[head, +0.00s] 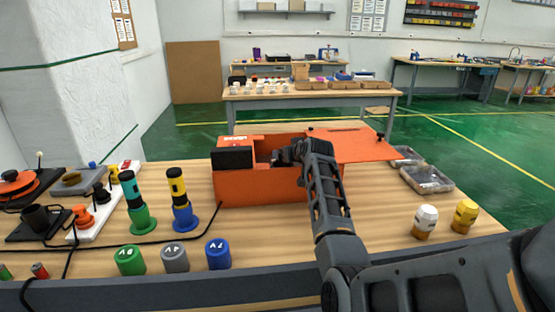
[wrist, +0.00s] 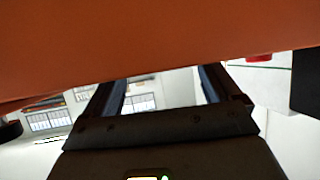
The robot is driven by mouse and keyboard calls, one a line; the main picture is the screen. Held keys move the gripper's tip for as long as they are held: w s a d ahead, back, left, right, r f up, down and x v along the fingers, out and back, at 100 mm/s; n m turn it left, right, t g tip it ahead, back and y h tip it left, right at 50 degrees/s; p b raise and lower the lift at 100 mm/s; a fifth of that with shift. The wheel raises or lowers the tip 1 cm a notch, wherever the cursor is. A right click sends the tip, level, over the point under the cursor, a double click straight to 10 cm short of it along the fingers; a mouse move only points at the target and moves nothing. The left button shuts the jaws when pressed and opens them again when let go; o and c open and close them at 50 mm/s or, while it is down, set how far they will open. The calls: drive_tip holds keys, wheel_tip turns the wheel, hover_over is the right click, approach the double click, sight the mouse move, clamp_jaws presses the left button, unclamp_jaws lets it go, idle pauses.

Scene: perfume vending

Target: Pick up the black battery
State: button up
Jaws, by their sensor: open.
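No black battery can be made out for certain. A black block (head: 232,158) sits at the left end of the orange box (head: 262,188) on the wooden table; I cannot tell what it is. My gripper (head: 284,156) is at the box's open top, right of the black block, its fingertips small and partly hidden. In the wrist view my gripper (wrist: 160,90) has its two fingers apart with nothing seen between them. A large orange surface (wrist: 150,45) fills the top of that view, very close. A dark shape (wrist: 306,80) shows at its right edge.
An orange lid (head: 355,147) lies open on the box's right. Green (head: 129,262), grey (head: 175,259) and blue (head: 218,256) cylinders stand in front. Two torches on bases stand left. White (head: 425,222) and yellow (head: 465,216) pieces and clear trays (head: 427,180) are right.

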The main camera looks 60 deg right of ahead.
drive_tip(key=shift+f+b+x, duration=0.15)
drive_tip(key=shift+b+x, duration=1)
drive_tip(key=shift+x, duration=0.05)
drive_tip(key=shift+f+b+x, duration=0.15)
drive_tip(key=shift+b+x, duration=1)
drive_tip(key=shift+x, duration=0.05)
drive_tip(key=shift+w+d+b, duration=0.2)
drive_tip(key=shift+d+b, duration=0.1)
drive_tip(key=shift+b, duration=0.1)
drive_tip(key=shift+c, duration=0.2)
drive_tip(key=c, duration=1.3)
drive_tip(key=shift+c, duration=0.6)
drive_tip(key=shift+r, duration=0.2)
